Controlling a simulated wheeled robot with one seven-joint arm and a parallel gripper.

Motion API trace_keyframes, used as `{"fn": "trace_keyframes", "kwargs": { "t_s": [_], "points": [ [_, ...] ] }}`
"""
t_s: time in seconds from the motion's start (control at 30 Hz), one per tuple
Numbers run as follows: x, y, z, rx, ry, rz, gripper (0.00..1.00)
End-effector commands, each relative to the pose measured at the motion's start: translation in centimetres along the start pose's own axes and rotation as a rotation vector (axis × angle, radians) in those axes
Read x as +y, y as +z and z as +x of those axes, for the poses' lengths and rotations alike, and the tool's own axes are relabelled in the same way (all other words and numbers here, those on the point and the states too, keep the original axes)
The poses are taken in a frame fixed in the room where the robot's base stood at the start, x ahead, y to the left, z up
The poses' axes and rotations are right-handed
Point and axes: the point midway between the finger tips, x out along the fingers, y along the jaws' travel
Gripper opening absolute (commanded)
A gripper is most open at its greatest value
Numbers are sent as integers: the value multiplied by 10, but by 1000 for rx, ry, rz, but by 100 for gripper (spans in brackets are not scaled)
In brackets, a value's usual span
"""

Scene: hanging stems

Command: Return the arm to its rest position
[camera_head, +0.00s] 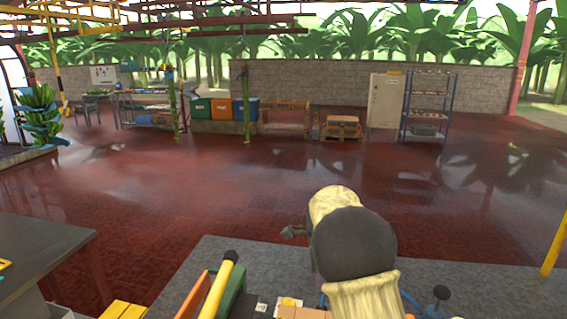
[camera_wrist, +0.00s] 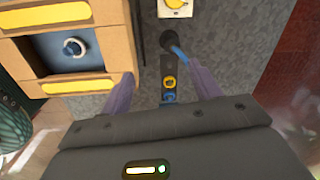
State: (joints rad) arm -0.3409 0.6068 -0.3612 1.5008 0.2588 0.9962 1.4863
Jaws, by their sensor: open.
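My arm (camera_head: 352,245), with a dark rounded joint and pale yellowish links, reaches over the grey counter in the foreground of the head view. In the wrist view my gripper (camera_wrist: 164,78) is open, its two purple-grey fingers spread wide. Nothing is held between them. A dark strip with yellow and blue round parts (camera_wrist: 169,88) shows between the fingers, apparently beyond them. In the head view the fingers cannot be made out clearly.
An orange-tan box (camera_wrist: 62,45) with a blue recess stands left of the fingers. A dark round piece with a blue handle (camera_wrist: 175,45) lies ahead. A yellow-handled tool (camera_head: 218,285) and dark table (camera_head: 40,255) stand at front left. Hanging stems (camera_head: 245,105) are far off; the red floor (camera_head: 250,195) is open.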

Motion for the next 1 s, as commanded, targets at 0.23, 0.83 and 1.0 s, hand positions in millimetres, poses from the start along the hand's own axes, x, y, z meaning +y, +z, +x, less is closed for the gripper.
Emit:
{"fn": "trace_keyframes", "kwargs": {
  "t_s": [0.23,0.83,1.0],
  "points": [
    [68,-36,-3,-6,-35,-412,63],
    [252,-63,6,119,-105,-1495,63],
    [264,-63,7,134,-105,-1576,63]
  ]
}}
